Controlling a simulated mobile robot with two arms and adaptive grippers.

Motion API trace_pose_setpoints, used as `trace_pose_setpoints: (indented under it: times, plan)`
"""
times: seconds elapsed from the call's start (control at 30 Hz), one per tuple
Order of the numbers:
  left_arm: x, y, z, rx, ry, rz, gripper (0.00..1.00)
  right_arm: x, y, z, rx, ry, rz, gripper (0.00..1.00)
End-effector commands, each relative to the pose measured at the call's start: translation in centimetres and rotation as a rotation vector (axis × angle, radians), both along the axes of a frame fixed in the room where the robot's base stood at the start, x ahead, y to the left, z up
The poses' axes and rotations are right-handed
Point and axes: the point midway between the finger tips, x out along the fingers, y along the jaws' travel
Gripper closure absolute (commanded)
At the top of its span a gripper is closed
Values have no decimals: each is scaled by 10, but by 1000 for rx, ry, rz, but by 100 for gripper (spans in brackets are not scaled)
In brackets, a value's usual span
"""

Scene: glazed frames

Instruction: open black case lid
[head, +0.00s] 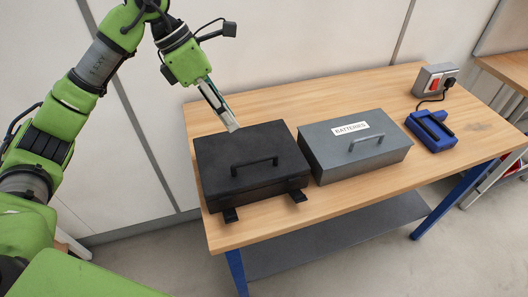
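A black case (248,163) stands on the left part of the wooden table, with its lid closed. A black handle sits on top of the lid, and two latches stick out flat at the front bottom edge. My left gripper (233,127) points down above the back edge of the case. Its fingers look close together, but the view does not show clearly whether they are shut or touch the lid. My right gripper is not in view.
A grey box (325,160) labelled BATTERIES stands just right of the case. A blue charger-like device (430,131) and a grey switch box (435,79) with a plug are farther right. The wooden table (290,108) is clear behind the boxes; a wall stands behind it.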

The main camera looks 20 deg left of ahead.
Motion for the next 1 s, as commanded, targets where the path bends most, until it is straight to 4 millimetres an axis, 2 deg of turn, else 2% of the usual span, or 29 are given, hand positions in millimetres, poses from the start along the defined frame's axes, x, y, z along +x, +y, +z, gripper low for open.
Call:
trace_pose_setpoints:
  times: [0.13, 0.27, 0.37, 0.6, 0.8, 1.0]
  plan:
    - [0, -11, -22, 0, 7, -3, 74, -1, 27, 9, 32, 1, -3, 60]
    - [1, -24, -48, -2, 6, -3, 74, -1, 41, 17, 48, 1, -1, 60]
    - [2, -33, -67, -2, 6, -4, 74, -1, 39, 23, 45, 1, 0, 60]
    - [6, -49, -103, -3, 4, -2, 74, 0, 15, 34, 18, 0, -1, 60]
    - [8, -54, -115, -2, 0, -1, 74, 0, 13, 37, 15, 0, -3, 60]
    - [8, -54, -117, -3, 0, -1, 74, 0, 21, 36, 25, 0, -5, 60]
